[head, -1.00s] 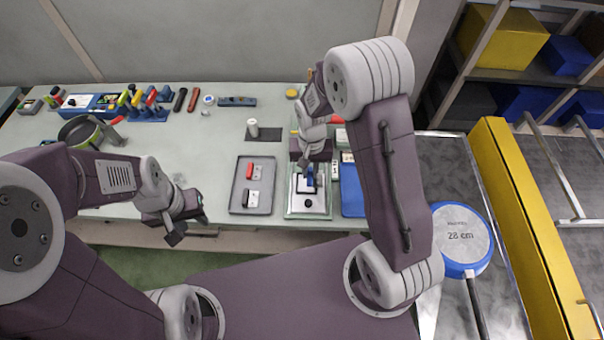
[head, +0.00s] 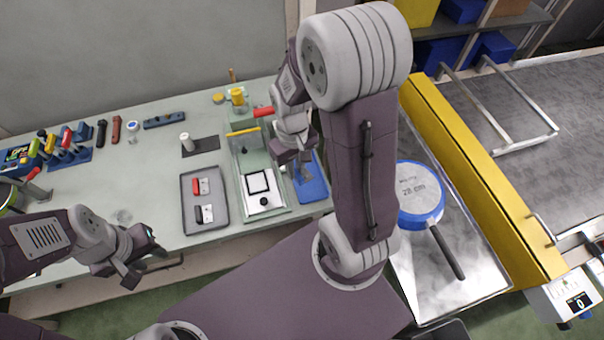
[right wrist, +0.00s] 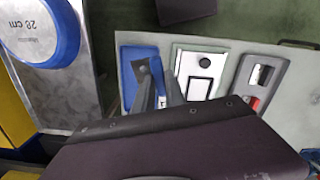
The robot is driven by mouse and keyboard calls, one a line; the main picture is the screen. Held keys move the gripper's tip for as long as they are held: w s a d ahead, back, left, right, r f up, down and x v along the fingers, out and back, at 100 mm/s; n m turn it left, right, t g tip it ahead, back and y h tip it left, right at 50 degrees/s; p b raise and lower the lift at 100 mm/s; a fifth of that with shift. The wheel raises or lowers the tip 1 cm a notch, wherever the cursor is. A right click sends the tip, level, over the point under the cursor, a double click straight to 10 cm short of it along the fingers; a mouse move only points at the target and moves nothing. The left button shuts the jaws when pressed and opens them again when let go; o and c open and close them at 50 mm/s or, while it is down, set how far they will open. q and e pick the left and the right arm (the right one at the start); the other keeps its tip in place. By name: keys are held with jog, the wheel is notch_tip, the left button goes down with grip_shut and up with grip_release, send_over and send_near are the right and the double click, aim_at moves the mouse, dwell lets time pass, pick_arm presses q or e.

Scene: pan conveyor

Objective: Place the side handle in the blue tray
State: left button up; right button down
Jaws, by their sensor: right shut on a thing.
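The blue tray (head: 316,190) lies on the bench right of the pale green fixture tray. It also shows in the right wrist view (right wrist: 130,62), partly behind my fingers. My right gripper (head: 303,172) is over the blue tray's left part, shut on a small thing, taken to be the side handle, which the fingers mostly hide. In the right wrist view my right gripper (right wrist: 156,88) shows against the tray; I cannot tell whether the held piece touches it. My left gripper (head: 143,266) is open and empty at the bench's front edge.
The green fixture tray (head: 279,211) holds a white plate with a black square outline. A grey tray (head: 186,224) holds red and black handle pieces. A pan with a blue rim (head: 419,222) lies on the metal surface at right, beside a yellow rail (head: 480,180).

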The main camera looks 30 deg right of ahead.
jog(key=s+d+f+m+b, duration=0.25)
jog(key=s+d, duration=0.25)
jog(key=d, duration=0.5)
jog(key=shift+m, duration=0.45)
jog(key=w+a+f, duration=0.1)
jog(key=w+f, duration=0.1)
jog(key=w, duration=0.1)
jog(key=w+a+f, duration=0.2)
jog(key=w, duration=0.2)
jog(key=w+a+f, duration=0.1)
jog(key=w+f, duration=0.1)
jog(key=w, duration=0.1)
jog(key=shift+w+a+f+b, duration=0.25)
jog(key=shift+w+f+b, duration=0.05)
jog(key=shift+w+b, duration=0.1)
notch_tip(320, 180, down, 3)
jog(key=shift+s+f, duration=0.1)
jog(key=shift+s, duration=0.05)
jog(key=shift+f, duration=0.45)
